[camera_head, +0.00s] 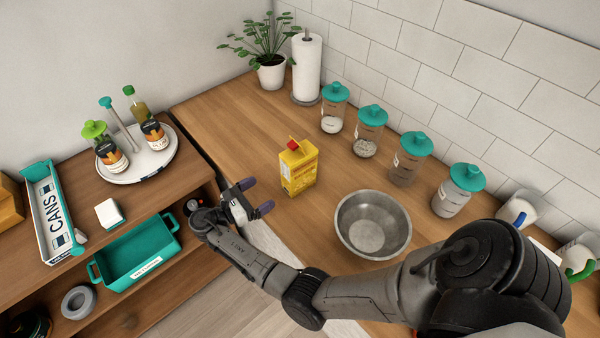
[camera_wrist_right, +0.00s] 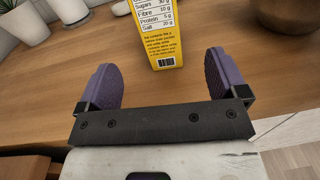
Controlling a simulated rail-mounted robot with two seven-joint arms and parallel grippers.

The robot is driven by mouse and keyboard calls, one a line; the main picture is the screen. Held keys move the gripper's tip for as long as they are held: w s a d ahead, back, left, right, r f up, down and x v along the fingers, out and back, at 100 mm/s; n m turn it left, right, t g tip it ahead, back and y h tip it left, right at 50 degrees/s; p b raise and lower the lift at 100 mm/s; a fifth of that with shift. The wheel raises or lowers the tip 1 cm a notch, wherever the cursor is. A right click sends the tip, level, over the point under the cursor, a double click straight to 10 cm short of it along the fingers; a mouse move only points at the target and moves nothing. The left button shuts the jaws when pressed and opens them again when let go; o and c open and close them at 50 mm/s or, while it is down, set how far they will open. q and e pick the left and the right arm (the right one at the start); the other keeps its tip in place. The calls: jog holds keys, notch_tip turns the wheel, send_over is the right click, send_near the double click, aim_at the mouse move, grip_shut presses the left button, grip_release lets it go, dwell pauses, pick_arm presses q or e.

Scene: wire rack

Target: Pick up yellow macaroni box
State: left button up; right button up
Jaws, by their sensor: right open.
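The yellow macaroni box (camera_head: 298,168) stands upright on the wooden counter, with a red piece at its top. My right gripper (camera_head: 256,197) is open and empty at the counter's front edge, just to the left of and nearer than the box. In the right wrist view, the lower part of the box (camera_wrist_right: 157,35) shows beyond and between the two purple fingers (camera_wrist_right: 160,85), apart from both. The top of the box is cut off there. My left gripper is not in view.
A metal bowl (camera_head: 373,226) stands to the right of the box. Several teal-lidded jars (camera_head: 368,132) line the wall behind. A paper towel roll (camera_head: 306,68) and a potted plant (camera_head: 270,72) stand at the back. Left shelves hold a teal bin (camera_head: 137,252) and a turntable (camera_head: 150,163).

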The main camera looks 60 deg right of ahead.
aim_at(296, 169)
jog(key=shift+d+r, duration=0.1)
jog(key=shift+d, duration=0.2)
jog(key=x, duration=0.8)
jog(key=p+x, duration=0.1)
jog(key=x, duration=0.4)
jog(key=shift+r, duration=0.3)
jog(key=c, duration=1.2)
